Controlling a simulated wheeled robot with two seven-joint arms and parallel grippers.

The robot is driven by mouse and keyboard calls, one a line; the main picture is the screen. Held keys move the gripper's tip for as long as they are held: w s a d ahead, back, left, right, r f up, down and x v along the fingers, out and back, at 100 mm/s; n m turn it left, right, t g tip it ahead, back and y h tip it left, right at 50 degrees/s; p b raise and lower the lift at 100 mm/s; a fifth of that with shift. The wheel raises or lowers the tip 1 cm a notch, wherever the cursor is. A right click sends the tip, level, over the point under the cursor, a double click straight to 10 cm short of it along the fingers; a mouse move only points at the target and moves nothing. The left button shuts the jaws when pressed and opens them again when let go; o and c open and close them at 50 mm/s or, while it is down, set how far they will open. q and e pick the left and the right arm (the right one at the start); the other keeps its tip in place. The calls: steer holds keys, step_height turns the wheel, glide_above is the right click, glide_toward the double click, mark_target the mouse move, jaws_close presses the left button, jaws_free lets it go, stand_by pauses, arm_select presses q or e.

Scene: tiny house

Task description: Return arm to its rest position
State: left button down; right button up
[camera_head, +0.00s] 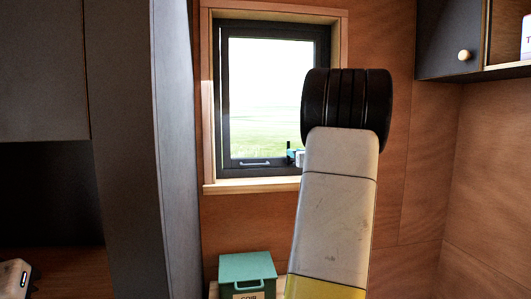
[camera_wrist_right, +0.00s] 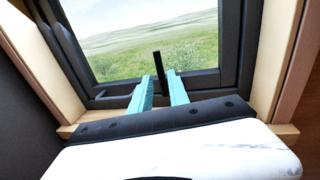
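My right arm (camera_head: 335,210) is raised upright in front of the window in the head view. Its black joint hides part of the window's right side. A small part of my right gripper (camera_head: 294,155) shows left of the arm, in front of the lower window. In the right wrist view my right gripper (camera_wrist_right: 160,80) points at the window, its two teal fingers apart. A thin black upright piece (camera_wrist_right: 157,62) shows between the fingers; I cannot tell whether it touches them. No held object is visible.
The window (camera_head: 262,110) has a dark frame and a wooden sill (camera_head: 250,186). A tall grey cabinet (camera_head: 175,150) stands at left. A dark cabinet (camera_head: 448,38) and shelf are at upper right. A green lidded box (camera_head: 247,268) stands below the window.

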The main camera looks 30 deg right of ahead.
steer(key=shift+s+a, duration=0.1)
steer(key=shift+s, duration=0.5)
steer(key=s+a+f+m+g+h, duration=0.1)
steer(key=s+a+f+m+g, duration=0.15)
steer(key=s+a+m, duration=0.5)
steer(key=s+a+f+m+g, duration=0.1)
steer(key=s+a+m+g, duration=0.15)
steer(key=a+m, duration=0.9)
steer(key=s+a+f+m+g+y, duration=0.2)
steer(key=s+a+f+m+g, duration=0.1)
steer(key=s+a+f+m, duration=0.2)
steer(key=s+a+f+m+g+y, duration=0.3)
steer(key=s+a+f+m, duration=0.3)
steer(key=s+a+m, duration=0.4)
steer(key=s+a, duration=0.3)
steer(key=s, duration=0.2)
steer(key=shift+a+f+g, duration=0.15)
steer(key=shift+g, duration=0.25)
